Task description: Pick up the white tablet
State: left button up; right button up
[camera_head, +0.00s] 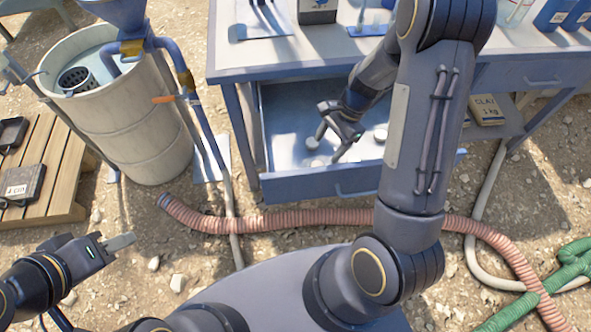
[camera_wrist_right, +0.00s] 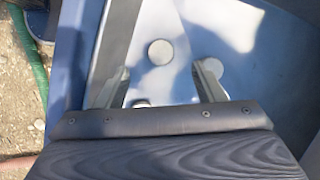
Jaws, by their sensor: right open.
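Three round white tablets lie on the floor of the open blue drawer (camera_head: 290,182). In the right wrist view one tablet (camera_wrist_right: 160,52) lies ahead, roughly midway between the finger lines. A second tablet (camera_wrist_right: 213,66) is partly behind the right-hand finger, and a third (camera_wrist_right: 141,102) is mostly hidden by the gripper body. In the head view one tablet (camera_head: 380,136) shows to the right of the gripper and another (camera_head: 312,143) by its left finger. My right gripper (camera_head: 329,146) is open and empty over the drawer. My left gripper (camera_head: 120,243) is away at lower left, its opening unclear.
The drawer's walls surround my right gripper, under the blue table (camera_head: 225,70). A concrete tank (camera_head: 135,130) and a wooden pallet (camera_head: 62,165) stand at left. A pink ribbed hose (camera_head: 270,222) crosses the stony ground before the drawer.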

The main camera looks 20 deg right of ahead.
aim_at(319, 163)
jog(key=x, duration=0.5)
jog(key=b+x, duration=0.1)
jog(key=x, duration=0.2)
jog(key=shift+w+d+f, duration=0.1)
jog(key=shift+d+f, duration=0.2)
jog(key=shift+d, duration=0.05)
jog(key=c, duration=1.1)
